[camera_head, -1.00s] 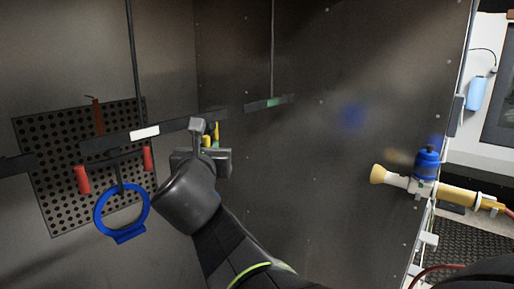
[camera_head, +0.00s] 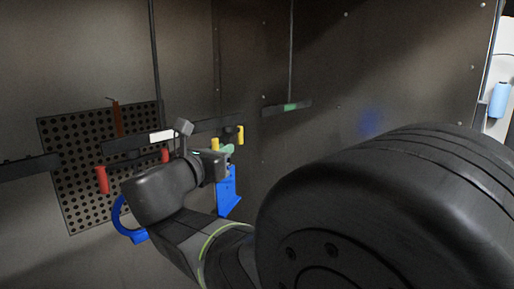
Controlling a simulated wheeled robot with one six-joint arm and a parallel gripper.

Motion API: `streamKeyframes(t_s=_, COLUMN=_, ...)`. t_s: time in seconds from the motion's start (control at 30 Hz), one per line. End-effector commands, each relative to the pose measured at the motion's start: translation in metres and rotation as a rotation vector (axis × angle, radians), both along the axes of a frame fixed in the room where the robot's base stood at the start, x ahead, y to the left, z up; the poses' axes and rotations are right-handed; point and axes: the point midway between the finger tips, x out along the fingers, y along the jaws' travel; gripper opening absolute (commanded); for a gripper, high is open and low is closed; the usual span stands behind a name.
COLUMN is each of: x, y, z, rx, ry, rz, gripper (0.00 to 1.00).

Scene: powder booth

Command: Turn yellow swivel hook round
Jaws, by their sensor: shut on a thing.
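The yellow swivel hook hangs below the dark rail right of the red-handled hook. Its near yellow grip (camera_head: 214,144) shows just above my gripper, and its other yellow grip (camera_head: 240,135) stands to the right. My gripper (camera_head: 226,158) is at the hook and shut on it, though the contact itself is mostly hidden by my wrist. A small green piece shows at the gripper's end. A blue hanging part (camera_head: 228,192) shows below, partly behind the gripper; I cannot tell exactly how it joins the hook.
The red-handled hook (camera_head: 102,180) hangs at left with a blue ring (camera_head: 124,222), partly hidden close behind my arm. Dark rail (camera_head: 130,145) runs above. My large arm link blocks the lower right.

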Motion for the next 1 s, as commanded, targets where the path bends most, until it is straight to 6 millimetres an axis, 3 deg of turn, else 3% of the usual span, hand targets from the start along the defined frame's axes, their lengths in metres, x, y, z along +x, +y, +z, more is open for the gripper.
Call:
streamKeyframes(t_s=0.3, x=0.0, y=0.0001, z=-0.0043, rx=-0.002, ry=0.007, rz=-0.005, gripper=0.0)
streamKeyframes(t_s=0.33, x=0.0, y=0.0001, z=-0.0045, rx=-0.002, ry=0.007, rz=-0.005, gripper=0.18)
streamKeyframes(t_s=0.43, x=0.0, y=0.0001, z=-0.0041, rx=-0.001, ry=0.006, rz=-0.004, gripper=0.36)
streamKeyframes(t_s=1.0, x=-0.0004, y=-0.0052, z=-0.0031, rx=0.002, ry=0.0, rz=0.074, gripper=0.36)
